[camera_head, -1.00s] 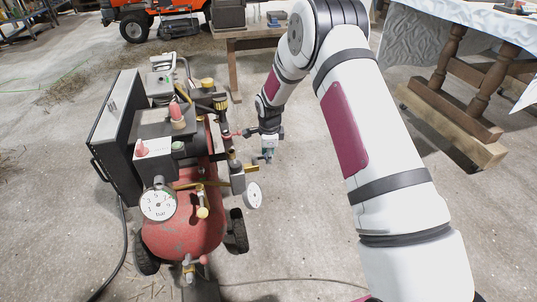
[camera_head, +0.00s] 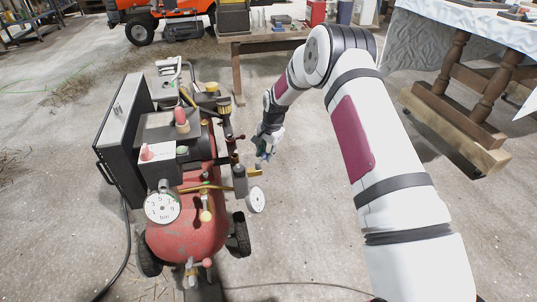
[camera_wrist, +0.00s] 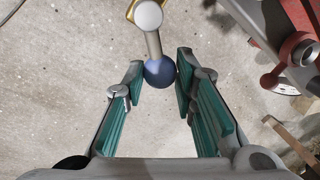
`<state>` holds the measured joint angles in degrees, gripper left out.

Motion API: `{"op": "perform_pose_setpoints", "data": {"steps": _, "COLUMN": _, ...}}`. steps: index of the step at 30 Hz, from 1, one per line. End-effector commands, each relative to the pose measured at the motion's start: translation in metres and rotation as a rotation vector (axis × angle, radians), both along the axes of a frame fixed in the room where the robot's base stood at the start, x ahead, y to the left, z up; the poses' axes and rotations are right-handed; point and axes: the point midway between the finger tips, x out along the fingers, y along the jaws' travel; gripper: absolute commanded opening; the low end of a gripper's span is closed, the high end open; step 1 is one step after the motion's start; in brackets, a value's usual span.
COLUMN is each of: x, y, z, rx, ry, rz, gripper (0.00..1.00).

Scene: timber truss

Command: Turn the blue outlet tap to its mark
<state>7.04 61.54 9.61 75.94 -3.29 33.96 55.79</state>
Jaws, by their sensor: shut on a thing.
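The blue outlet tap shows in the wrist view as a blue ball knob (camera_wrist: 160,72) on a pale metal lever, which runs up to a brass fitting (camera_wrist: 147,13). My gripper (camera_wrist: 161,82), with teal finger pads, is shut on this knob at its fingertips. In the head view my gripper (camera_head: 265,152) is at the right side of the red compressor (camera_head: 187,238), beside its pipework. The knob is too small and covered to make out clearly there. I cannot see the tap's mark in either view.
Large gauge (camera_head: 163,208) and small gauge (camera_head: 257,199) stick out from the compressor. A wooden bench (camera_head: 262,36) stands behind. The concrete floor between compressor and arm is clear.

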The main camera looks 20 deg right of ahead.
Motion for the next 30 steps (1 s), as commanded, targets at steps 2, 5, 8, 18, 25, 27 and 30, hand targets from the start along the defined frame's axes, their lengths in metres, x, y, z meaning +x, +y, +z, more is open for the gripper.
{"op": "perform_pose_setpoints", "data": {"steps": 2, "x": 0.003, "y": 0.003, "z": -0.001, "rx": 0.003, "ry": 0.002, "rz": 0.072, "gripper": 0.00}}
{"op": "perform_pose_setpoints", "data": {"steps": 5, "x": 0.006, "y": 0.007, "z": -0.001, "rx": 0.003, "ry": 0.002, "rz": 0.168, "gripper": 0.00}}
{"op": "perform_pose_setpoints", "data": {"steps": 8, "x": 0.008, "y": 0.011, "z": -0.001, "rx": 0.002, "ry": 0.001, "rz": 0.263, "gripper": 0.00}}
{"op": "perform_pose_setpoints", "data": {"steps": 18, "x": 0.015, "y": 0.024, "z": -0.001, "rx": 0.001, "ry": 0.001, "rz": 0.561, "gripper": 0.00}}
{"op": "perform_pose_setpoints", "data": {"steps": 25, "x": 0.016, "y": 0.031, "z": -0.001, "rx": 0.001, "ry": 0.002, "rz": 0.701, "gripper": 0.00}}
{"op": "perform_pose_setpoints", "data": {"steps": 27, "x": 0.016, "y": 0.033, "z": -0.001, "rx": 0.001, "ry": 0.002, "rz": 0.731, "gripper": 0.00}}
{"op": "perform_pose_setpoints", "data": {"steps": 30, "x": 0.016, "y": 0.034, "z": -0.001, "rx": 0.001, "ry": 0.002, "rz": 0.764, "gripper": 0.00}}
